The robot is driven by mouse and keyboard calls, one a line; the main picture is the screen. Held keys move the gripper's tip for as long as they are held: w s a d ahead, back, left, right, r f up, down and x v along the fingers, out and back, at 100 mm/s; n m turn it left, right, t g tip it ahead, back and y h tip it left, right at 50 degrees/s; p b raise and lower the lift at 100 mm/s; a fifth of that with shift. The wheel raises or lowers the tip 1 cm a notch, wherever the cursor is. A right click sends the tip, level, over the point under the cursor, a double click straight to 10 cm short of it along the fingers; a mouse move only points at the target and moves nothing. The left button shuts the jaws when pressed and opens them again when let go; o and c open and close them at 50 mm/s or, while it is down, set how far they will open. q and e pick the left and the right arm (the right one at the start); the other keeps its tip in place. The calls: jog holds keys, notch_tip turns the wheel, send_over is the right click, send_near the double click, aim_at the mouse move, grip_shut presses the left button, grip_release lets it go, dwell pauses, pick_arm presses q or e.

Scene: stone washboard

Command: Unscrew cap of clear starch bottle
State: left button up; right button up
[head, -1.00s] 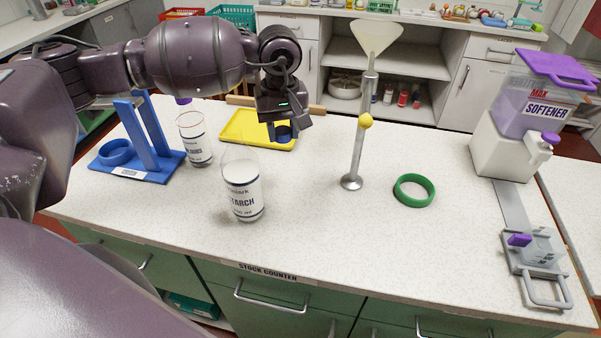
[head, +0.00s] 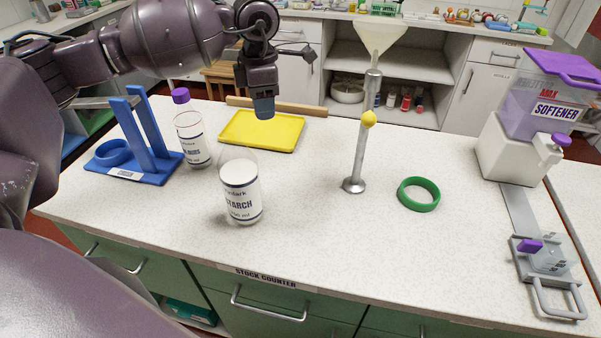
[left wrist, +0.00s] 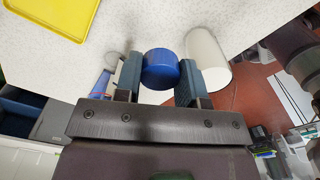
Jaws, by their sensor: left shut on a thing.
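The clear starch bottle (head: 241,190) stands upright on the counter, with white contents and no cap visible on its top. My left gripper (head: 263,108) is raised behind it, at the far edge of the yellow tray in the head view. In the left wrist view my left gripper (left wrist: 160,82) is shut on a round blue cap (left wrist: 160,66), one finger on each side. The cap is clear of the bottle; in the head view it is hard to tell from the fingers. My right gripper is not in view.
The yellow tray (head: 262,143) lies behind the bottle. A purple-capped bottle (head: 192,138) and blue stand (head: 125,172) are at left. A funnel stand (head: 358,150), green ring (head: 419,194) and softener dispenser (head: 522,120) are at right.

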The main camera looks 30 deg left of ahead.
aim_at(262, 175)
pick_arm(q)
jog(key=n, duration=0.2)
jog(key=r+n, duration=0.1)
jog(key=n, duration=0.2)
jog(key=a+n, duration=0.1)
jog(key=n, duration=0.1)
jog(key=shift+a+r+n, duration=0.1)
jog(key=shift+r+n, duration=0.1)
jog(key=shift+n, duration=0.1)
jog(key=n, duration=0.4)
jog(key=r+n, duration=0.1)
jog(key=shift+s+a+n, duration=0.1)
jog(key=shift+a+n, duration=0.15)
jog(key=shift+n, duration=0.15)
jog(key=f+n, duration=0.4)
jog(key=f, duration=0.2)
jog(key=f+n+b, duration=0.1)
jog(key=f+n, duration=0.3)
jog(key=f, duration=0.3)
jog(key=f+n+b, duration=0.1)
jog(key=f+n, duration=0.3)
jog(key=f, duration=0.3)
jog(key=shift+s+a, duration=0.15)
jog(key=shift+s, duration=0.15)
jog(key=shift+f, duration=0.1)
jog(key=o, duration=1)
